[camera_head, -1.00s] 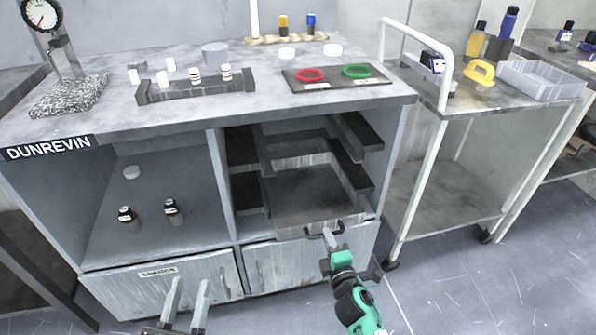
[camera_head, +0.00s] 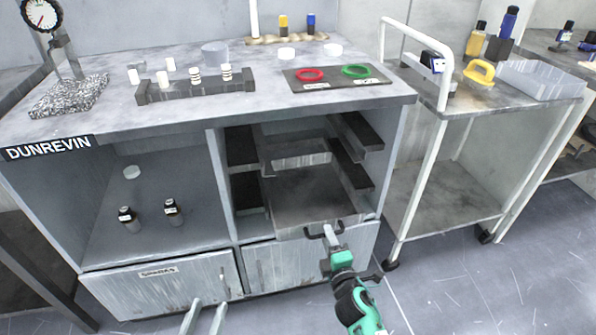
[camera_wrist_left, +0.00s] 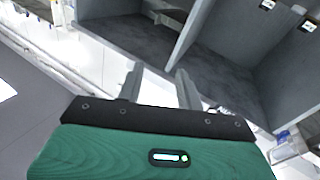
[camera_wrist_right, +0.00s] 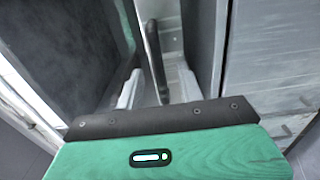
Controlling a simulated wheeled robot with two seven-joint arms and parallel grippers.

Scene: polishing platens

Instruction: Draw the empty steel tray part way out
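The steel tray (camera_head: 308,196) is a shallow, worn grey box in the right bay of the cabinet, empty as far as I see. Its front stands at the bay's mouth, above the right lower drawer. My right gripper (camera_head: 331,236) is at the dark handle on the tray's front. In the right wrist view the handle (camera_wrist_right: 154,55) runs between the fingers of the right gripper (camera_wrist_right: 159,85), which stand apart with gaps beside it. My left gripper (camera_head: 204,315) is open and empty in front of the left lower drawer; the left wrist view also shows its spread fingers (camera_wrist_left: 158,88).
Dark runners (camera_head: 350,165) line the right bay. The left bay holds small dark bottles (camera_head: 172,211). The worktop (camera_head: 120,70) carries a vial rack and a mat (camera_head: 335,78) with red and green rings. A trolley (camera_head: 440,190) stands right. The floor in front is clear.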

